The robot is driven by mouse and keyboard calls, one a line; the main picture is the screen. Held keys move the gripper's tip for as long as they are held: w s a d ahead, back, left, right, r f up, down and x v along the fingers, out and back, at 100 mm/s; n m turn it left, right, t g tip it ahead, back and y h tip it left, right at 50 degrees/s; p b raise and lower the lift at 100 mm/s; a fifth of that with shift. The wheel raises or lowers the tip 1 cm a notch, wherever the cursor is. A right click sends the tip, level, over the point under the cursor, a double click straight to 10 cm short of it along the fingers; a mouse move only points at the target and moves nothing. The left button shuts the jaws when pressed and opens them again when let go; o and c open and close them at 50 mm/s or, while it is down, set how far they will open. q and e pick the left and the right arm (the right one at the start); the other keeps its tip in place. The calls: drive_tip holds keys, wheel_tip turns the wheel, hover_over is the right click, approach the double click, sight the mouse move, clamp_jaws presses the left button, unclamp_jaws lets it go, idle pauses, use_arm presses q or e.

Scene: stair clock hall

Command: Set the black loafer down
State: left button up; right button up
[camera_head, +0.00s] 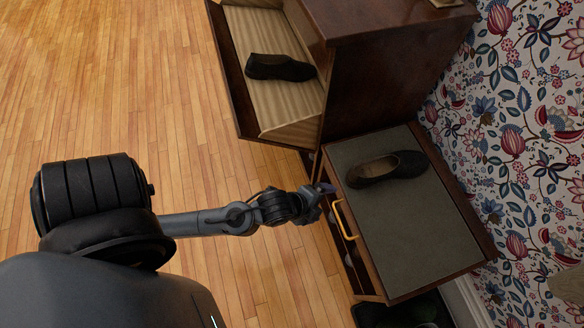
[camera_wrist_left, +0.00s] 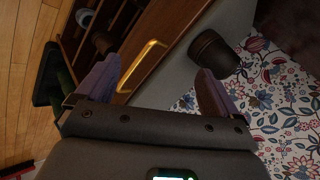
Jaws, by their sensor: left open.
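One black loafer (camera_head: 387,168) lies on the grey top of the low cabinet (camera_head: 420,240), sole down, its pale lining showing. A second black loafer (camera_head: 280,68) lies on the ribbed cream lining of the tilted-out compartment (camera_head: 290,130). My left gripper (camera_head: 326,197) is at the low cabinet's front edge, near its handle and apart from both shoes. In the left wrist view its fingers (camera_wrist_left: 155,88) are spread with nothing between them. A dark rounded thing (camera_wrist_left: 213,52), seemingly the near end of the loafer on the top, shows beyond the right-hand finger. My right gripper is not in view.
A yellow handle (camera_head: 344,220) stands out from the low cabinet's front, close to my left gripper. The tall brown cabinet (camera_head: 380,70) stands beside it. Flowered wallpaper (camera_head: 520,130) is behind. The front part of the grey top and the wooden floor (camera_head: 110,80) are clear.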

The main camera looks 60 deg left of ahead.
use_arm(q)
drive_tip(key=s+r+n+g, duration=0.2)
drive_tip(key=s+n+g, duration=0.3)
drive_tip(key=s+n, duration=0.3)
drive_tip(key=a+n, duration=0.1)
drive_tip(key=n, duration=0.3)
drive_tip(key=shift+s, duration=0.35)
drive_tip(key=shift+d, duration=0.1)
wheel_tip(320, 180, up, 62)
drive_tip(key=p, duration=6.2)
drive_tip(key=shift+f, duration=0.15)
